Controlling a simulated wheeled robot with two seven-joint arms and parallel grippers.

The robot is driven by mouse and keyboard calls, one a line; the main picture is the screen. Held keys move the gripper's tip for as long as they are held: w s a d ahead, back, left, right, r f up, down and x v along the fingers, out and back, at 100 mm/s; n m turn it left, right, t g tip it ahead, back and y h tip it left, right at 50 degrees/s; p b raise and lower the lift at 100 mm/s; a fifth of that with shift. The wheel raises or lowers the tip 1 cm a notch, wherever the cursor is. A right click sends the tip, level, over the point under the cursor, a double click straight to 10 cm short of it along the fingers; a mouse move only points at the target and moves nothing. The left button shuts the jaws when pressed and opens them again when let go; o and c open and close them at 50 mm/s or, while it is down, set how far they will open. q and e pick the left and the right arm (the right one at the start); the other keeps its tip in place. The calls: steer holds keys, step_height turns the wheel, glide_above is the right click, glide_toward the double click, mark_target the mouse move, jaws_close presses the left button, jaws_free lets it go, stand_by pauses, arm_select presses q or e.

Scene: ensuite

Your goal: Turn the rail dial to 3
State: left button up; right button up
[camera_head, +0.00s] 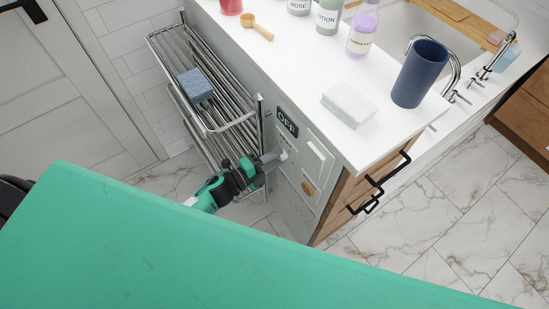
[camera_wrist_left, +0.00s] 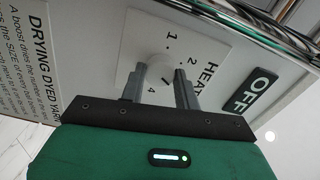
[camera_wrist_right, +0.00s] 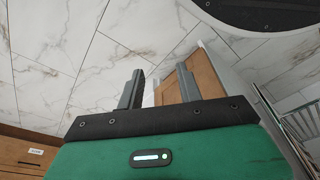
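The white round dial (camera_wrist_left: 160,68) sits on a pale square plate marked HEAT in the left wrist view. The numbers 1, 2 and 4 are readable around it; the 3 and the pointer I cannot make out clearly. My left gripper (camera_wrist_left: 161,72) has its two fingers apart, one on each side of the dial. I cannot tell whether they touch it. In the head view my left gripper (camera_head: 275,158) is at the grey side panel (camera_head: 285,200), below the OFF sign (camera_head: 287,122). My right gripper (camera_wrist_right: 160,75) is open and empty, away from the panel.
A chrome rack (camera_head: 205,85) with a blue sponge (camera_head: 195,85) stands left of the panel, close to my left gripper. A round wooden knob (camera_head: 307,187) is lower on the panel. The white counter (camera_head: 300,60) above holds bottles, a blue cup (camera_head: 420,74) and a folded white cloth (camera_head: 350,103).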

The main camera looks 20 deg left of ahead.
arm_select(q)
steer(key=o, duration=0.4)
steer(key=shift+o, duration=0.2)
steer(key=shift+s, duration=0.1)
steer(key=shift+s+a, duration=0.2)
steer(key=b+v, duration=0.1)
steer(key=v, duration=1.2)
arm_select(e)
steer(key=r, duration=0.3)
steer(key=shift+w+a+r, duration=0.25)
steer(key=shift+w, duration=0.15)
steer(key=shift+w, duration=0.15)
